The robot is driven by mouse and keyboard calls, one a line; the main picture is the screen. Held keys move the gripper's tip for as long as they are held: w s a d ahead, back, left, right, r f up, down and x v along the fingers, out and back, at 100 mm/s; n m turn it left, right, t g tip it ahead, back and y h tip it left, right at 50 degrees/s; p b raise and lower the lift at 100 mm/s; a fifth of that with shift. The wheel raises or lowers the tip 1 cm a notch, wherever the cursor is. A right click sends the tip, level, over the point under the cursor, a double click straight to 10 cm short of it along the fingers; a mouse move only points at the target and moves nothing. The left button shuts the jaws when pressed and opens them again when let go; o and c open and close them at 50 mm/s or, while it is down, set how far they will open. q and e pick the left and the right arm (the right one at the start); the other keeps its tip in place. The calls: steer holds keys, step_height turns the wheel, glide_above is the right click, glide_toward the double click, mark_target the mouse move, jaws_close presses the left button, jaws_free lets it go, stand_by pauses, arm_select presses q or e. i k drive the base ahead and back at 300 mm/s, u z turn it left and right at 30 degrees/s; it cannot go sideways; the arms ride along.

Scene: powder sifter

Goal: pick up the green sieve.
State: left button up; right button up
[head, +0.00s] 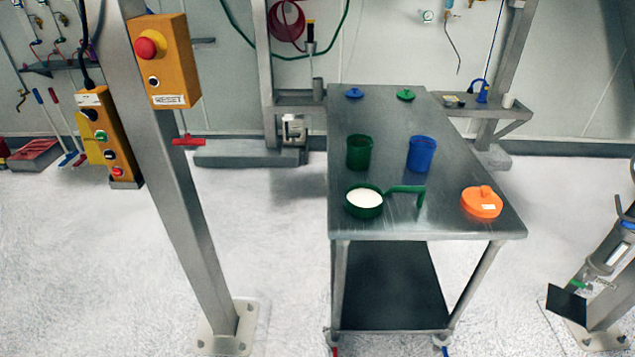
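The green sieve (378,212) stands on the metal table (468,160), near its front left corner. It is a round green pan with white contents. Its green handle (408,189) reaches to the right and bends down at the end. Neither of my grippers shows in the head view, and nothing holds the sieve.
A green container (359,153) and a blue container (421,155) stand behind the sieve. An orange lidded thing (482,203) lies to its right. Small blue (354,93) and green (405,95) lids lie at the back. A steel post (183,200) stands left of the table.

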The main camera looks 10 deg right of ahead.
mark_target(362, 200)
steer(key=u, duration=0.1)
steer(key=i, duration=1.2)
steer(key=z, duration=0.65)
